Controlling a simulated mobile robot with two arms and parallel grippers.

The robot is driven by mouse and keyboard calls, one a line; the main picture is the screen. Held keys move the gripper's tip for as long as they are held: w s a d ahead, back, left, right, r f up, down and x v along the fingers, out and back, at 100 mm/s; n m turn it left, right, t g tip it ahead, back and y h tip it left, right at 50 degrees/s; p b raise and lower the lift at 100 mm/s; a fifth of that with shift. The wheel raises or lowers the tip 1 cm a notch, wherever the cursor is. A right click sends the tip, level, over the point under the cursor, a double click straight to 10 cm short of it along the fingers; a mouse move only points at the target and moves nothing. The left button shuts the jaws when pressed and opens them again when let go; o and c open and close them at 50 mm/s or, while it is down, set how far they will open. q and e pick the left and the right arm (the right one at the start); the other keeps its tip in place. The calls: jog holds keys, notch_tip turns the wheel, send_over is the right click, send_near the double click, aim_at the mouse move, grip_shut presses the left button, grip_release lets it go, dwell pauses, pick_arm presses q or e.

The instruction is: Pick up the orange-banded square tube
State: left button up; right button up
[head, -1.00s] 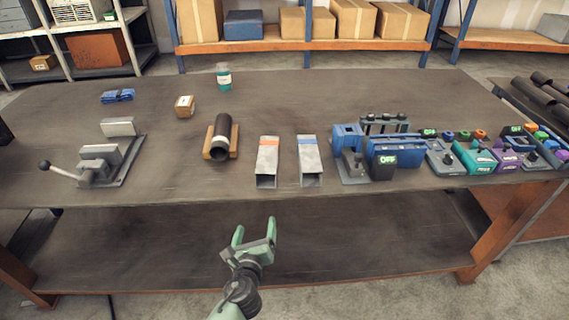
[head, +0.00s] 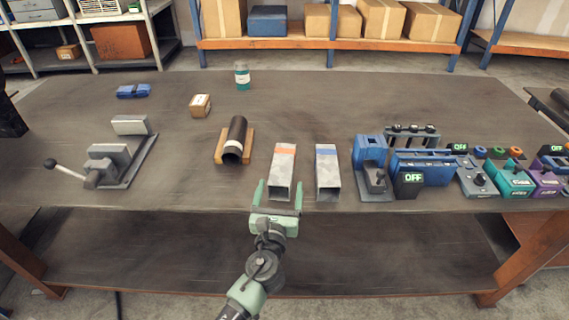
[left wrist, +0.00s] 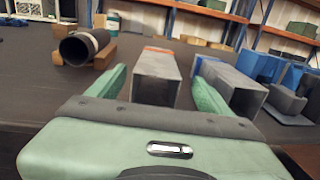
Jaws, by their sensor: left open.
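The orange-banded square tube (head: 283,172) lies on the table near its front edge, open end toward me, its orange band near the far end. In the left wrist view the orange-banded tube (left wrist: 157,80) shows between the two fingers. My left gripper (head: 279,188) is open and empty at the table's front edge, its fingers pointing at the tube's near end. I cannot tell whether the fingers overlap the tube's sides. A blue-banded square tube (head: 327,172) lies just to the right; it also shows beside the right finger in the left wrist view (left wrist: 232,88). My right gripper is not in view.
A black pipe (head: 236,138) on a wooden cradle lies to the left. A vise (head: 115,165) stands farther left. Blue fixtures (head: 422,168) and switch boxes stand to the right. A small carton (head: 200,105) and a jar (head: 242,77) stand farther back.

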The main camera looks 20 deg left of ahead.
aim_at(282, 166)
pick_arm(q)
jog(key=shift+w+a, duration=0.15)
jog(key=shift+w, duration=0.6)
jog(key=shift+w+a+r, duration=0.15)
jog(key=shift+w+a, duration=0.05)
jog(key=shift+w, duration=0.6)
jog(key=w, duration=0.2)
jog(key=w+a, duration=0.1)
jog(key=w, duration=0.1)
jog(key=shift+w, duration=0.15)
jog(key=shift+w+a, duration=0.1)
jog(key=shift+w, duration=0.15)
jog(key=c, duration=1.7)
grip_shut()
pick_arm(e)
jog(key=shift+s+d+r, duration=0.15)
jog(key=shift+s+r, duration=0.05)
jog(key=shift+s, duration=0.15)
pick_arm(q)
jog(key=shift+r, duration=0.15)
